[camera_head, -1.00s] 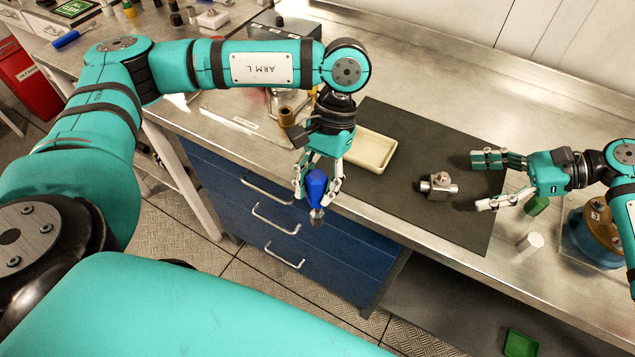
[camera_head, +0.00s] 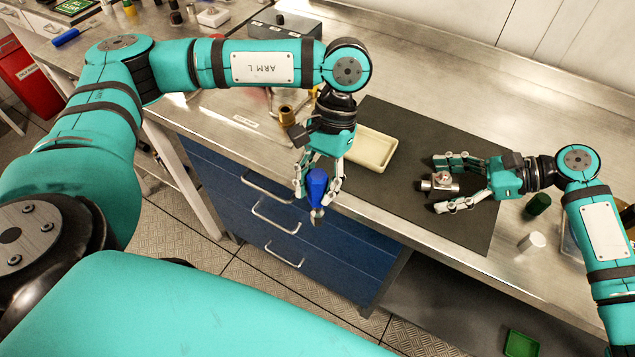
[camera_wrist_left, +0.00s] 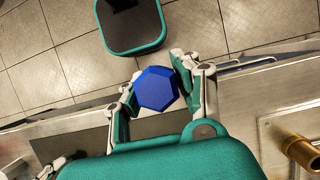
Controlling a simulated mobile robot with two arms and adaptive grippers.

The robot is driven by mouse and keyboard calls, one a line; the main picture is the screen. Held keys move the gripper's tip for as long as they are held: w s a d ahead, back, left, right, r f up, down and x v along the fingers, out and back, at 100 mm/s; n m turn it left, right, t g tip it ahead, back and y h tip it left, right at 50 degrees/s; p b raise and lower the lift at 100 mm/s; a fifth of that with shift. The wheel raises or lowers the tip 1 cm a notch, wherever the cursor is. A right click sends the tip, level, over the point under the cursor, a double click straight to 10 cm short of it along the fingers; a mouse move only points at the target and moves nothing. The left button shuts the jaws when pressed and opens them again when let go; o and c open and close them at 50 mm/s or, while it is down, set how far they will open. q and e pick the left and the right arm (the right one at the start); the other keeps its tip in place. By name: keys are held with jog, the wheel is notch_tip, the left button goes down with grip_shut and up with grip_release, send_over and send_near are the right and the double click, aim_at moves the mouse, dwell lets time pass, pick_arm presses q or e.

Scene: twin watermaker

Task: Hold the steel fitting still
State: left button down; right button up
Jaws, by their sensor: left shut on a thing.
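The steel fitting (camera_head: 441,184) lies on the dark mat (camera_head: 380,206) on the bench. My right gripper (camera_head: 447,183) is around it, one finger on the far side and one on the near side. The fingers look open, with the fitting between them; I cannot tell whether they touch it. My left gripper (camera_head: 318,186) is shut on a blue-handled tool (camera_head: 317,188), held tip down in front of the bench edge. The blue handle also shows in the left wrist view (camera_wrist_left: 156,89), between the fingers.
A cream tray (camera_head: 372,150) sits on the mat near my left gripper. A brass part (camera_head: 287,115) stands to its left. A green cylinder (camera_head: 537,205) and a white cylinder (camera_head: 532,242) stand right of the mat. Blue drawers (camera_head: 280,215) are below the bench.

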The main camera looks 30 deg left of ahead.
grip_shut()
dwell(0.6)
dwell(0.5)
jog(key=c, duration=0.6)
grip_release()
jog(key=shift+o, duration=0.2)
grip_shut()
dwell(0.6)
